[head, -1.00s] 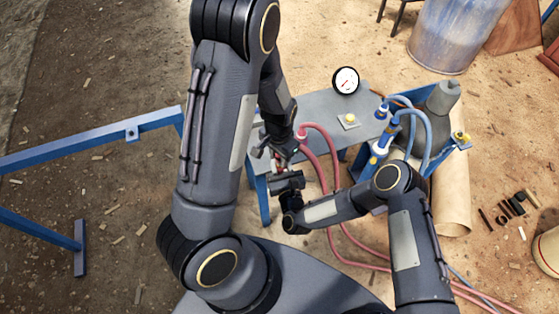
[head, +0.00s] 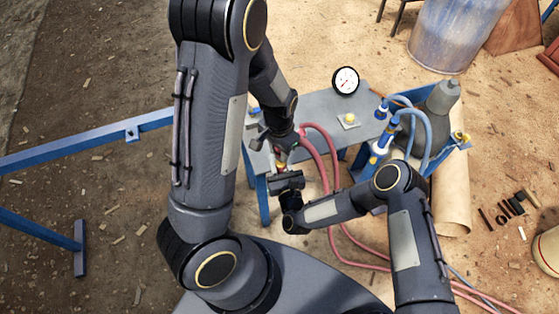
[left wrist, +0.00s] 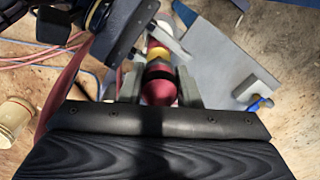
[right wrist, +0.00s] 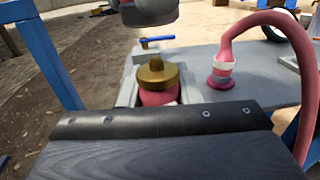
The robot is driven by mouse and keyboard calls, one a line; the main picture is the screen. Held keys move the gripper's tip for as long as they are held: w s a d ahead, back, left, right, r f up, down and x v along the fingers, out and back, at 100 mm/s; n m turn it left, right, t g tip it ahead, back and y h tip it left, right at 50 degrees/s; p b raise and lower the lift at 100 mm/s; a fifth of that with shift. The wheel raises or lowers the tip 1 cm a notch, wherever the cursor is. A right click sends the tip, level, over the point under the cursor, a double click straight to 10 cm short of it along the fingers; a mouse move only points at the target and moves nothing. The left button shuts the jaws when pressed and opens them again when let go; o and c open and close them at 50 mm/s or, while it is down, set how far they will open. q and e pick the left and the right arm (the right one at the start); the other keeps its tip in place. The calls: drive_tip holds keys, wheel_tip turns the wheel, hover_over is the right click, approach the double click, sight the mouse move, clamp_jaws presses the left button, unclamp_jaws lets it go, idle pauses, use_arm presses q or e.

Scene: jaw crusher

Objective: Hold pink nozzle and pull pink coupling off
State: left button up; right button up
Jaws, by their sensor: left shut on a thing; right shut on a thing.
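My left gripper (head: 277,148) is shut on the pink coupling (left wrist: 159,88), which shows between its fingers in the left wrist view. My right gripper (head: 285,172) is just below it in the head view, shut on the pink nozzle (right wrist: 158,98). The nozzle has a brass top (right wrist: 157,73), bare in the right wrist view. My left gripper hangs above that top with a visible gap. The brass and red of the nozzle show small between the grippers in the head view (head: 281,159). The coupling's far end is hidden.
A grey table (head: 322,103) carries a gauge (head: 345,80) and a yellow button (head: 349,119). A second pink fitting (right wrist: 221,72) with a pink hose (right wrist: 272,20) stands beside the nozzle. A blue-handled valve (right wrist: 156,40) is behind. Blue hoses (head: 417,118) are at right.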

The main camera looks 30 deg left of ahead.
drive_tip(key=o, duration=1.2)
